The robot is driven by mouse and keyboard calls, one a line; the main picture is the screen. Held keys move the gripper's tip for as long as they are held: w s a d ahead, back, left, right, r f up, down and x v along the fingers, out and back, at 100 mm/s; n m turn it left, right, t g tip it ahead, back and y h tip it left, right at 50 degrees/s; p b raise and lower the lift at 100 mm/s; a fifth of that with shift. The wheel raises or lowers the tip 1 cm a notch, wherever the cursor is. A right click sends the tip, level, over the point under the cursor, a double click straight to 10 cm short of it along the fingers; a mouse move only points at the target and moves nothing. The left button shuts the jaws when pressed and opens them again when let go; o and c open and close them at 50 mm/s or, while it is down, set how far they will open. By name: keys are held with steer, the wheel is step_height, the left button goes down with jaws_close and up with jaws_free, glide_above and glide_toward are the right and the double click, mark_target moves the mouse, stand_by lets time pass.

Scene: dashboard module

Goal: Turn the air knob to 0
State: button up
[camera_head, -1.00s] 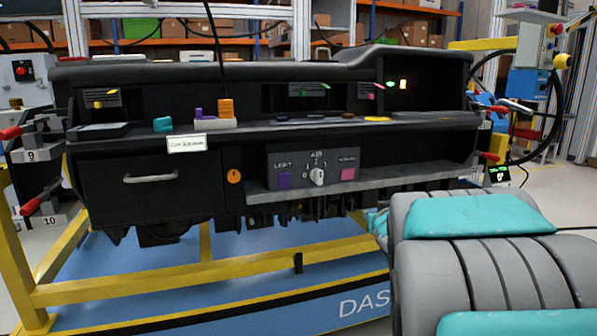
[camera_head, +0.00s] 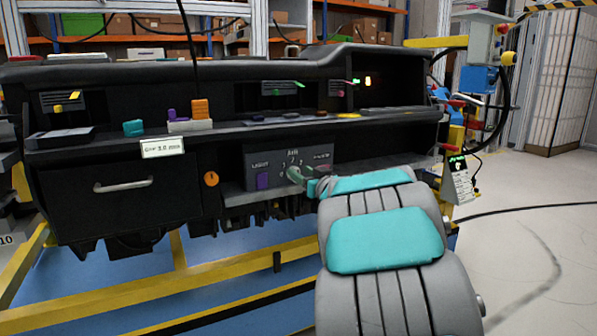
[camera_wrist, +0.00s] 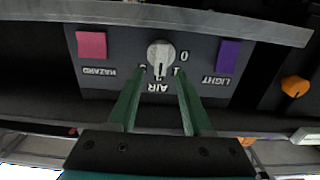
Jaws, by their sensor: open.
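The air knob (camera_wrist: 161,54) is a round light-grey dial on the dark panel (camera_wrist: 110,55), upside down in the wrist view. Its dark mark seems to point near the 2. The 0 (camera_wrist: 184,57) shows to the right of the knob. My gripper (camera_wrist: 160,72) is open, its two green fingers apart with tips just short of the knob, one toward each side. I cannot tell whether they touch it. In the head view my gripper (camera_head: 302,178) is at the panel (camera_head: 262,157) and largely hides the knob.
A pink hazard button (camera_wrist: 92,45) and a purple light button (camera_wrist: 229,56) flank the knob. An orange knob (camera_head: 211,179) and a drawer handle (camera_head: 123,184) are further left. A ledge (camera_head: 400,163) runs along the panel's bottom.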

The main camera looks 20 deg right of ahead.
steer(key=shift+w, duration=1.05)
steer(key=shift+s, duration=0.1)
jaws_close()
